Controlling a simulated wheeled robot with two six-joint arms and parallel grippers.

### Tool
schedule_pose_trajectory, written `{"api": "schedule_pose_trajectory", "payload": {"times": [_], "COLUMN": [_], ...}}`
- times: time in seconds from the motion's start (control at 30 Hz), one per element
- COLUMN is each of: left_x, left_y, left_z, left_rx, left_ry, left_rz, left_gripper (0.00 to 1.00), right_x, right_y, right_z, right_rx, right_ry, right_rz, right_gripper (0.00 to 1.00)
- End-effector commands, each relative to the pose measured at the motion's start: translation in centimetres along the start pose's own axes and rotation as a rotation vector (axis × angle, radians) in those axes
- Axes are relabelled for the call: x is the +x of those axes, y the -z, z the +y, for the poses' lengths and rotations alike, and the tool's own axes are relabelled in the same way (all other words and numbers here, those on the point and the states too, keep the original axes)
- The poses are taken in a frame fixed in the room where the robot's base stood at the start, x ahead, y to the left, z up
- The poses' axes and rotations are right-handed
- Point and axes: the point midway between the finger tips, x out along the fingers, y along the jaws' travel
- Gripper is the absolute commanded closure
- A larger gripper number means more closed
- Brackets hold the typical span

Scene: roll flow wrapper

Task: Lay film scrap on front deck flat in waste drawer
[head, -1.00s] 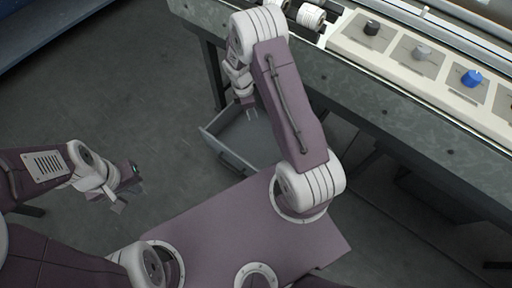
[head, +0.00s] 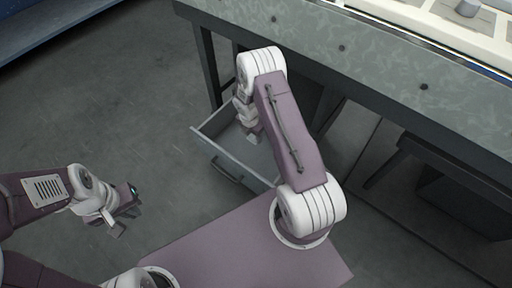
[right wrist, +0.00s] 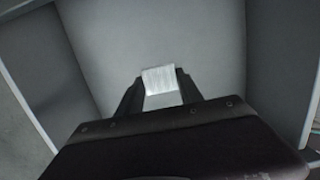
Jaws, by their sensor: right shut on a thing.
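The film scrap (right wrist: 158,78) is a small pale, whitish piece, seen in the right wrist view between the fingertips of my right gripper (right wrist: 160,92). The gripper is shut on it. In the head view my right gripper (head: 254,138) points down into the open waste drawer (head: 228,160), and the scrap cannot be made out there. In the right wrist view the drawer's grey floor (right wrist: 200,35) lies beyond the scrap; whether they touch is unclear. My left gripper (head: 128,219) is open and empty, over the floor at left.
The machine's grey front frame (head: 340,48) runs above and behind the drawer. Its cream control deck (head: 440,12) is at the top right. Dark legs and a dark low structure (head: 440,180) stand below on the right. The floor left of the drawer is clear.

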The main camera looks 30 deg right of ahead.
Motion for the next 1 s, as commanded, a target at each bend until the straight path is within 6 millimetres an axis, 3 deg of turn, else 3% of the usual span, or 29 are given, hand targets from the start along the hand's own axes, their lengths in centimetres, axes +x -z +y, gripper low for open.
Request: {"api": "schedule_pose_trajectory", "payload": {"times": [0.03, 0.1, 0.3, 0.5, 0.87, 0.9, 0.97, 1.0], "left_x": [1.9, 3.2, 3.6, 6.6, 6.2, 6.2, 6.2, 6.2], "left_y": [-0.2, -0.3, -0.4, -0.7, -0.7, -0.7, -0.7, -0.7], "left_z": [0.0, -0.1, -0.1, -0.1, -0.1, -0.1, -0.1, -0.1], "left_rx": [0.0, 0.0, 0.0, 0.0, 0.0, 0.0, 0.0, 0.0], "left_ry": [0.0, 0.0, 0.0, 0.0, 0.0, 0.0, 0.0, 0.0], "left_rz": [0.0, -0.001, -0.001, 0.0, 0.0, 0.0, 0.0, 0.0], "left_gripper": [1.0, 1.0, 1.0, 1.0, 1.0, 1.0, 1.0, 1.0], "right_x": [2.3, 4.0, 4.6, 8.3, 8.2, 8.2, 8.2, 8.2], "right_y": [0.4, 0.6, 0.7, 1.3, 1.3, 1.2, 1.2, 1.2], "right_z": [0.0, -0.1, 0.0, -0.1, -0.1, 0.0, 0.0, 0.0], "right_rx": [0.0, -0.001, 0.0, 0.001, 0.0, 0.0, 0.001, 0.001], "right_ry": [0.001, 0.002, 0.0, 0.002, 0.001, 0.001, 0.001, 0.001], "right_rz": [0.001, 0.001, 0.0, 0.001, 0.0, 0.0, 0.0, 0.0], "right_gripper": [1.0, 1.0, 1.0, 1.0, 1.0, 0.49, 0.35, 0.35]}}
